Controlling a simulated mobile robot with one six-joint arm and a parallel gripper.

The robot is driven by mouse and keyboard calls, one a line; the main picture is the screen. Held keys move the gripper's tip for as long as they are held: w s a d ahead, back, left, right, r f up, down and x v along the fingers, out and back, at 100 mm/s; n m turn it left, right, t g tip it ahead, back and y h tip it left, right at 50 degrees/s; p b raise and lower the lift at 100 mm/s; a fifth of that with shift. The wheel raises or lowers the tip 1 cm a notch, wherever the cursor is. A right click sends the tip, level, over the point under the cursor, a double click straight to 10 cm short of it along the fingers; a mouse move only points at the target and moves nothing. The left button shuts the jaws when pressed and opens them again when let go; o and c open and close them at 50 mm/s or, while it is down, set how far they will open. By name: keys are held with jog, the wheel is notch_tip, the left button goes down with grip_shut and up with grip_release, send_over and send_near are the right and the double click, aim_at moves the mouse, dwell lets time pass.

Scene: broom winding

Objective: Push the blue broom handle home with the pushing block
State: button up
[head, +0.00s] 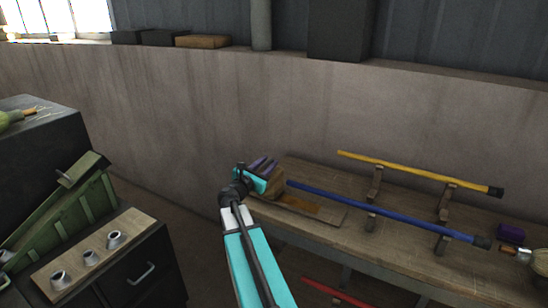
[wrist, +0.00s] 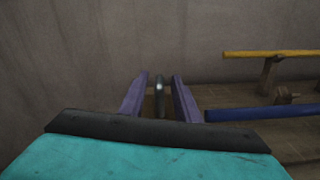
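The blue broom handle (head: 380,211) lies slanted across two wooden rests on the bench; it also shows in the wrist view (wrist: 262,113). Its dark right end is close to the metal tip of a broom head (head: 525,254); I cannot tell whether they touch. A brown wooden block (head: 277,184), perhaps the pushing block, stands by the handle's left end, partly hidden by my gripper. My gripper (head: 262,163) is over this block. In the wrist view its purple fingers (wrist: 159,77) are apart, with a dark upright post (wrist: 159,100) between them and gaps showing on both sides.
A yellow handle (head: 415,173) rests behind the blue one. A purple block (head: 510,231) sits at the bench's right. A red handle (head: 335,292) lies low in front. A dark cabinet with a board of metal sockets (head: 90,257) stands at left. The wall rises close behind.

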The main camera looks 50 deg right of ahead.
jog(key=shift+p+x, duration=0.5)
jog(key=shift+x, duration=2.5)
grip_shut()
